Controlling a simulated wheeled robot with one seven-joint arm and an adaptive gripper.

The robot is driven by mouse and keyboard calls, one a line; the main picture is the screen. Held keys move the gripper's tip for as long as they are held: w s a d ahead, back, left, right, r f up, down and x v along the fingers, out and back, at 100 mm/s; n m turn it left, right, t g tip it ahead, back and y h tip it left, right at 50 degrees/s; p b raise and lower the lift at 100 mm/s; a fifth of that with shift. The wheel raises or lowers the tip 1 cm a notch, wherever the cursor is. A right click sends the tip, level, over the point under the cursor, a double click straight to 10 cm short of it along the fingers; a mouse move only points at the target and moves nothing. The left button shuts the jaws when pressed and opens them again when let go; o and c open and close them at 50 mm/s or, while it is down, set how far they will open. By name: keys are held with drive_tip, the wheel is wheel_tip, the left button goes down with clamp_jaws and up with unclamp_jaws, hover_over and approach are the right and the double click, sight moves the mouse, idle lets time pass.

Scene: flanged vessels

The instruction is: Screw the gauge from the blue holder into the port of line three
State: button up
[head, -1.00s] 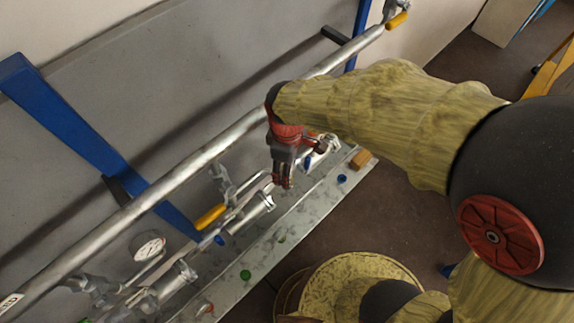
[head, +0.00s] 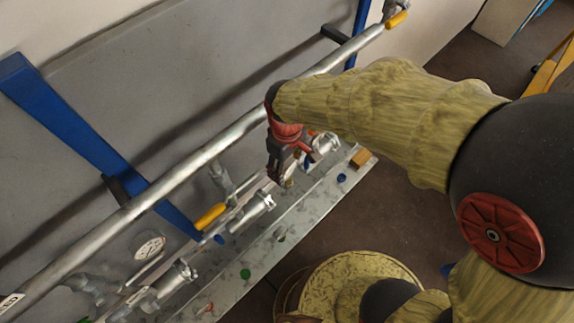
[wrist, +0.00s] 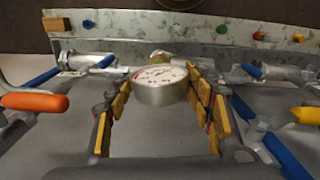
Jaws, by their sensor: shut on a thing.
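My gripper (head: 281,172) is over the steel ledge beside the long pipe in the head view. In the wrist view its yellow-padded fingers stand on both sides of a round gauge (wrist: 160,92) with a white dial and metal rim. The gripper is shut on this gauge. A brass-coloured fitting (wrist: 160,57) shows just beyond the dial. In the head view the fingers mostly hide the gauge. Whether its thread sits in a port is hidden. I cannot make out the blue holder or a line number.
Another gauge (head: 150,246) is on the piping at lower left. Valves with a yellow handle (head: 210,216) and, in the wrist view, an orange handle (wrist: 35,102) flank the work area. A wooden block (head: 360,158) and coloured caps (head: 245,274) lie along the ledge.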

drive_tip(key=m, duration=0.2)
drive_tip(key=shift+w+m, duration=0.1)
drive_tip(key=shift+m, duration=0.3)
clamp_jaws()
drive_tip(key=shift+r+m, duration=0.1)
drive_tip(key=shift+m, duration=0.4)
drive_tip(key=o, duration=1.7)
unclamp_jaws()
drive_tip(key=shift+c, duration=0.2)
wheel_tip(320, 180, up, 12)
drive_tip(key=shift+f, duration=0.1)
drive_tip(key=shift+f, duration=0.35)
drive_tip(key=s+d+f+m+t+b, duration=0.2)
drive_tip(key=d+f+b, duration=0.4)
drive_tip(key=d+b, duration=0.5)
drive_tip(key=s+d+f+m+t+b, duration=0.3)
drive_tip(key=s+d+f+m+b, duration=0.2)
drive_tip(key=d+b, duration=0.6)
drive_tip(key=shift+s+d+f+t, duration=0.3)
drive_tip(key=shift+s+d+f, duration=0.1)
drive_tip(key=shift+f, duration=0.4)
